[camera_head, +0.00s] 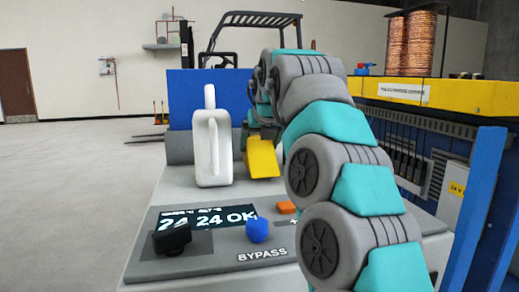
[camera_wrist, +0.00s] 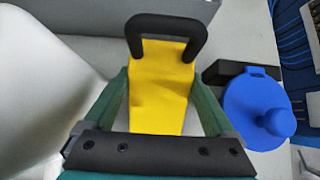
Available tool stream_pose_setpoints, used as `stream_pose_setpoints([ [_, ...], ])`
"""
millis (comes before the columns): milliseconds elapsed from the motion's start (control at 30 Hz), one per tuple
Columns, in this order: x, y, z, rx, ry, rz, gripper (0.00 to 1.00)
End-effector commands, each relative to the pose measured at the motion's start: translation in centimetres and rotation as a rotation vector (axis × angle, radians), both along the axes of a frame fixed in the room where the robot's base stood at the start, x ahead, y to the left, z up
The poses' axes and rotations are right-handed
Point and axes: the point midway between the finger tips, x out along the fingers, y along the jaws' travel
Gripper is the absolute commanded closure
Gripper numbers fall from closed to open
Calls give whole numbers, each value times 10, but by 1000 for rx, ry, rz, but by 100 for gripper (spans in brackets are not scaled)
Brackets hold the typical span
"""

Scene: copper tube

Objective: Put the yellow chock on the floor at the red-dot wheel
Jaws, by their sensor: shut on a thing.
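The yellow chock (camera_head: 262,158) is in the head view, over the far part of the light grey console top, just right of a white handled object. In the wrist view the yellow chock (camera_wrist: 158,85) has a black loop handle at its far end and lies between the two green fingers of my gripper (camera_wrist: 158,100). My gripper is shut on it. In the head view my gripper (camera_head: 262,135) is partly hidden by my arm. I cannot tell whether the chock touches the console top. No red-dot wheel shows in either view.
The white handled object (camera_head: 213,150) stands close left of the chock. A blue round lidded thing (camera_wrist: 258,110) lies right of my gripper. The console front carries a display and a blue knob (camera_head: 258,230). A forklift (camera_head: 262,40) stands behind; open floor (camera_head: 70,190) lies left.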

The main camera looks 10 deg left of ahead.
Motion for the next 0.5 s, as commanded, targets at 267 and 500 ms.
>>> stream_pose_setpoints([
  [267, 2, 0, 12, 3, -5, -2, 100],
  [500, 1, 0, 16, 0, -4, 0, 100],
])
